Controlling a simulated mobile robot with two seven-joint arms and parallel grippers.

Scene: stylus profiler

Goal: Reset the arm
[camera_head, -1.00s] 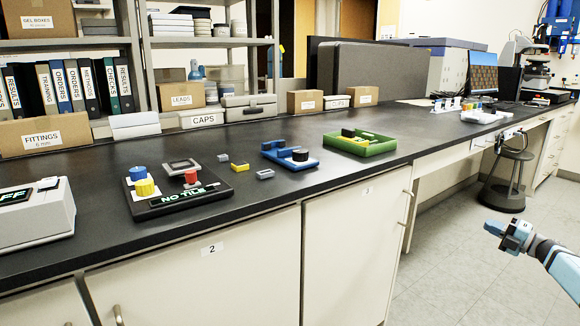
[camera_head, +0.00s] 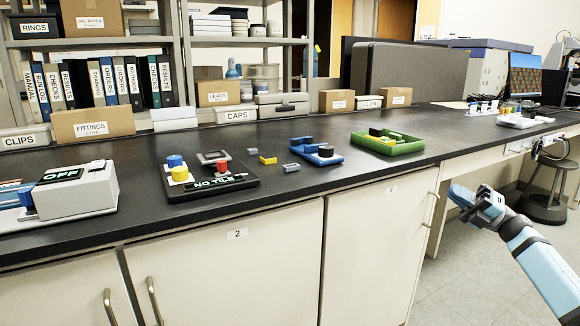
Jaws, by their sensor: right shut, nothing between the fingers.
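My right gripper (camera_head: 466,198) is at the right of the head view, in front of the bench and away from everything on it. Its fingers look closed and hold nothing. My right arm (camera_head: 535,258) comes in from the lower right. My left gripper is out of view. On the black bench top stands a black device (camera_head: 215,183) with a blue knob, a yellow knob and a red button; its display reads "NO TILE". A grey device (camera_head: 85,190) with a display reading "OFF" stands at the left.
A blue tray (camera_head: 316,153) and a green tray (camera_head: 403,147) with small parts stand right of the black device. Small yellow (camera_head: 268,160) and grey (camera_head: 291,168) blocks lie between. Boxes and binders line the back. The floor (camera_head: 450,285) around my right arm is clear.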

